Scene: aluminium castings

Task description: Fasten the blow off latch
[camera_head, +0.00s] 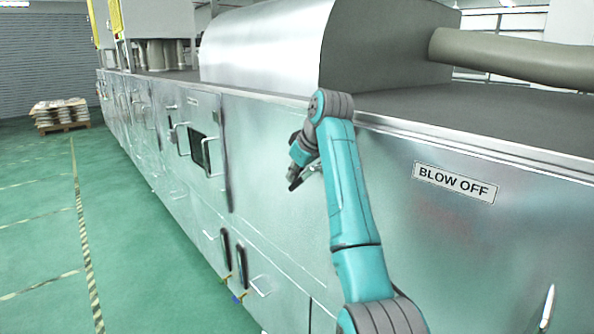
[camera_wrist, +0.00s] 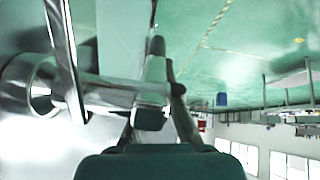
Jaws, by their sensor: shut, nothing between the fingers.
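In the head view the BLOW OFF label (camera_head: 455,183) is on the machine's metal side panel, right of my arm. My gripper (camera_head: 297,181) is close to that panel, left of the label. In the wrist view a metal latch (camera_wrist: 108,93) with a round ring end stands out from the panel at the left. Its bar reaches right to my gripper (camera_wrist: 157,55). My fingers are shut with nothing between them, beside the bar; I cannot tell whether they touch it. In the head view I cannot make out the latch clearly near my gripper.
The long metal machine (camera_head: 265,215) runs away to the left, with a windowed door (camera_head: 200,150) and several handles. A bar handle (camera_head: 547,306) is at the lower right. The green floor (camera_head: 115,225) beside it is clear. A loaded pallet (camera_head: 60,115) stands far back.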

